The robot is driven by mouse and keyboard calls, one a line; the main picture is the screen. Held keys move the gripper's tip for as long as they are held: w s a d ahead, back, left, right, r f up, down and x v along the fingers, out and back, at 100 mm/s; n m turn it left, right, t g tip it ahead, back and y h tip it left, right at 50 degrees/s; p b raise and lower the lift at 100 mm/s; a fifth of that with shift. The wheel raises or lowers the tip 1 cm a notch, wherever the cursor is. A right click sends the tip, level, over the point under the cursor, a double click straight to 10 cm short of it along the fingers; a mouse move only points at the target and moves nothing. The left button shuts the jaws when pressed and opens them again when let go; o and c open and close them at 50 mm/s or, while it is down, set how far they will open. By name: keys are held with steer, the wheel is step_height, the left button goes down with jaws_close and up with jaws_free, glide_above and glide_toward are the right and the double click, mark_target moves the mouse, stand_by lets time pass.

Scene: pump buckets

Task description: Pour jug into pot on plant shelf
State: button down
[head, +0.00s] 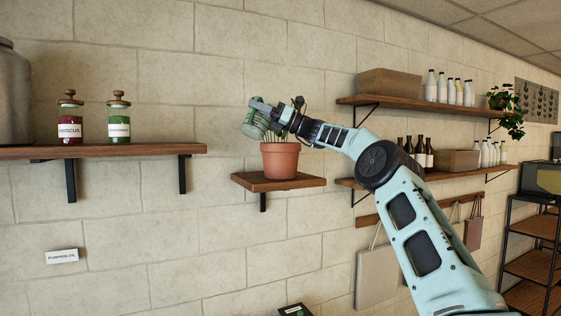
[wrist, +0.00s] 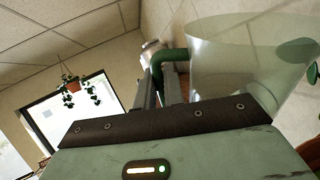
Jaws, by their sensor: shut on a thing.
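A terracotta pot (head: 280,161) stands upright on the small wooden plant shelf (head: 263,185) on the wall. My gripper (head: 268,108) is above the pot and shut on the jug (head: 253,123), which looks greenish and tilted over the pot's left side. Green leaves show around the pot's top, partly hidden by my gripper. In the wrist view the jug (wrist: 235,55) is a clear, wide vessel at the right, and its green handle (wrist: 168,58) is between the fingers of my gripper (wrist: 160,88). I cannot tell whether any liquid is flowing.
A left shelf (head: 105,151) holds two labelled jars (head: 70,118) and a large grey vessel (head: 14,98). Right shelves (head: 425,103) hold bottles and boxes close behind my arm. Bags (head: 376,277) hang below them. The wall between the left shelf and plant shelf is clear.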

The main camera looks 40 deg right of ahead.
steer(key=shift+w+r, duration=0.1)
steer(key=shift+r, duration=1.95)
steer(key=shift+a, duration=0.1)
